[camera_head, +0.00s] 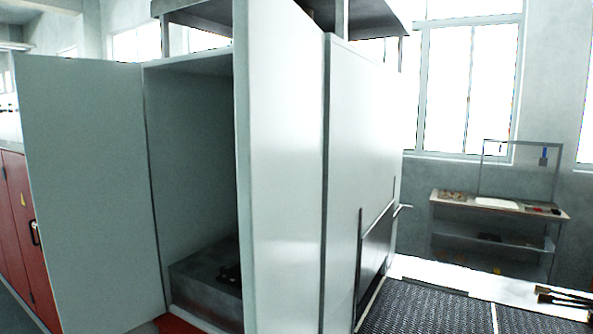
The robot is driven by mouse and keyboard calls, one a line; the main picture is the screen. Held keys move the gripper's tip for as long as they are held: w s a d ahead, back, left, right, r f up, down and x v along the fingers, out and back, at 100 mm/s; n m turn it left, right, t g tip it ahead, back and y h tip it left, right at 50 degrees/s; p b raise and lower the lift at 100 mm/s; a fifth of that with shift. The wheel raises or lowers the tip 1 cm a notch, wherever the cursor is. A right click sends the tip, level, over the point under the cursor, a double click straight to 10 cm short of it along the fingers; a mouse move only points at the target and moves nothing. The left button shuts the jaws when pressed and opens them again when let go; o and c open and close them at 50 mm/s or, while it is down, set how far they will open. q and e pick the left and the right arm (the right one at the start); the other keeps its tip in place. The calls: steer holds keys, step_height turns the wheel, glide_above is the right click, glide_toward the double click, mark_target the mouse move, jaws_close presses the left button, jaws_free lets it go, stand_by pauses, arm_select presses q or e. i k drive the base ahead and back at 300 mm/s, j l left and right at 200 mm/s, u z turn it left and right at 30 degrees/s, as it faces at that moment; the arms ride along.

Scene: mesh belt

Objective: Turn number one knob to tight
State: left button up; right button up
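No knob can be made out with a readable number. A small dark fitting (230,272) sits on a grey block (205,290) low inside an open white cabinet (190,150). It is partly hidden by the cabinet's right door, and I cannot tell whether it is a knob. Neither of my grippers is in view.
The cabinet's left door (90,180) and right door (283,170) stand open. A dark mesh belt (425,312) runs at lower right. Dark rods (567,296) lie beside it. A workbench (500,206) stands under the windows. Red panels (18,225) are at far left.

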mark_target(224, 269)
steer(key=i+j+u, duration=0.2)
steer(key=j, duration=0.55)
steer(key=i+j, duration=0.2)
steer(key=j, duration=0.15)
steer(key=i+j+u, duration=0.1)
steer(key=j, duration=0.25)
steer(key=i, duration=0.1)
